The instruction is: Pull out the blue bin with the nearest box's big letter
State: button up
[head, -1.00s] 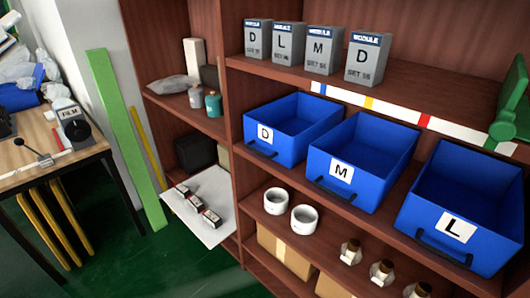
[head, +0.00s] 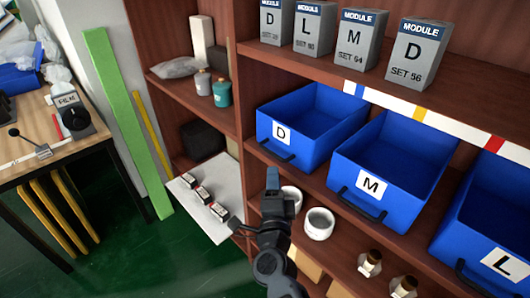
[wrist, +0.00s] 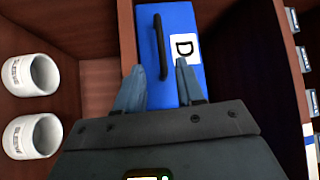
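Several grey module boxes stand on the upper shelf. The one nearest me, at the right end (head: 412,55), has a big letter D and reads SET 56. The blue D bin (head: 300,142) is the leftmost bin on the shelf below. Its black handle (head: 268,152) is on its front, and shows lengthwise in the wrist view (wrist: 160,47). My gripper (head: 272,178) is in front of and a little below the D bin. In the wrist view my gripper (wrist: 160,78) is open, its fingers apart and empty, with the handle ahead between them.
The blue M bin (head: 405,160) and blue L bin (head: 485,215) are to the right. A pale board (head: 195,218) with small dark items sticks out at left.

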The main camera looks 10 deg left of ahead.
jog(key=w, duration=0.2)
jog(key=w+a+b, duration=0.1)
jog(key=w, duration=0.2)
jog(key=w+r, duration=0.1)
jog(key=w, duration=0.2)
jog(key=shift+a+r+b, duration=0.1)
jog(key=shift+a+b, duration=0.15)
jog(key=shift+b, duration=0.1)
grip_shut()
